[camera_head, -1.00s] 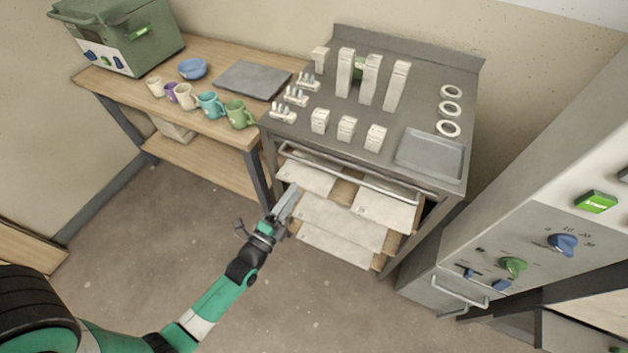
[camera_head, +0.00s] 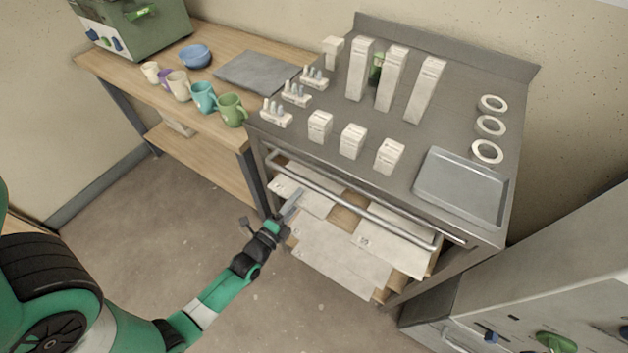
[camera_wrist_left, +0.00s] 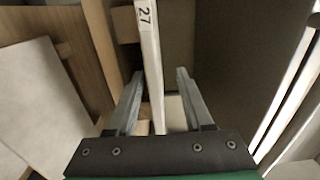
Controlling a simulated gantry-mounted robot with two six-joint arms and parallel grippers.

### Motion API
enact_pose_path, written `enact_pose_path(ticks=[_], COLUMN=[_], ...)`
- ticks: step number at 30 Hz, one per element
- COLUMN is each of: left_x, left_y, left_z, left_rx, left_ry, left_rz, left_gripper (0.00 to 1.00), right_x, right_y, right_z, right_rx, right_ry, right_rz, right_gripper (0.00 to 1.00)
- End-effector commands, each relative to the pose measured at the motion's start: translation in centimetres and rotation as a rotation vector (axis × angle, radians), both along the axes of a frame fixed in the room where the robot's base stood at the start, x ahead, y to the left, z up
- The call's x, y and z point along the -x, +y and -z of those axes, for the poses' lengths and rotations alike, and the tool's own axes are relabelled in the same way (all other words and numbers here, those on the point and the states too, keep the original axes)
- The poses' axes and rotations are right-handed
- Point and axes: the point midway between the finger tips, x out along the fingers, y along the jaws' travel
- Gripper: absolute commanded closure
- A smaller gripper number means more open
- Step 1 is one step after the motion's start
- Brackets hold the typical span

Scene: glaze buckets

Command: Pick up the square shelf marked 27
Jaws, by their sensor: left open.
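The square shelf marked 27 (camera_wrist_left: 150,50) shows edge-on in the left wrist view as a thin pale slab, its label at the top. My left gripper (camera_wrist_left: 157,85) is open, with one finger on each side of the slab's edge and visible space on both sides. In the head view my left gripper (camera_head: 293,203) is at the front left of the rack under the steel table, overlapping the upper left pale shelf (camera_head: 313,203). I cannot read the number there. My right gripper is not in view.
Other pale shelves, one upper right (camera_head: 395,245) and one lower (camera_head: 340,258), lie in the rack. A metal rail (camera_head: 350,198) runs above them. The steel table (camera_head: 455,110) holds posts, rings and a tray (camera_head: 462,187). A wooden bench (camera_head: 225,140) with mugs stands left.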

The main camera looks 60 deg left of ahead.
Motion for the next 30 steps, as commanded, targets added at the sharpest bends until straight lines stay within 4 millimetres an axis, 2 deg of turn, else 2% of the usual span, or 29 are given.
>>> enact_pose_path(ticks=[3,8,14,18,25,26,30], left_x=[-1.2,-1.5,-4.0,-5.5,-5.7,-5.7,-5.7], left_y=[0.8,1.0,2.7,3.7,3.8,3.8,3.8], left_z=[0.2,0.2,1.2,0.8,0.6,0.6,0.6], left_rx=[0.000,0.000,-0.001,-0.001,0.001,0.001,0.001], left_ry=[0.000,0.000,-0.004,-0.002,0.002,0.001,0.001], left_rz=[0.000,0.000,-0.001,0.000,0.000,0.000,0.000], left_gripper=[0.49,0.49,0.49,0.49,0.49,0.52,0.78], right_x=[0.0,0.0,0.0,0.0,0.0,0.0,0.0], right_y=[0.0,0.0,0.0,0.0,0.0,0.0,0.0], right_z=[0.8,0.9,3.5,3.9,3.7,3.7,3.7], right_rx=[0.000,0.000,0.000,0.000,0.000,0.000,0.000], right_ry=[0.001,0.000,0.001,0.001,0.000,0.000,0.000], right_rz=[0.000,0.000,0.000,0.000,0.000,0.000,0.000], right_gripper=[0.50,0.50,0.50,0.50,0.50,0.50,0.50])
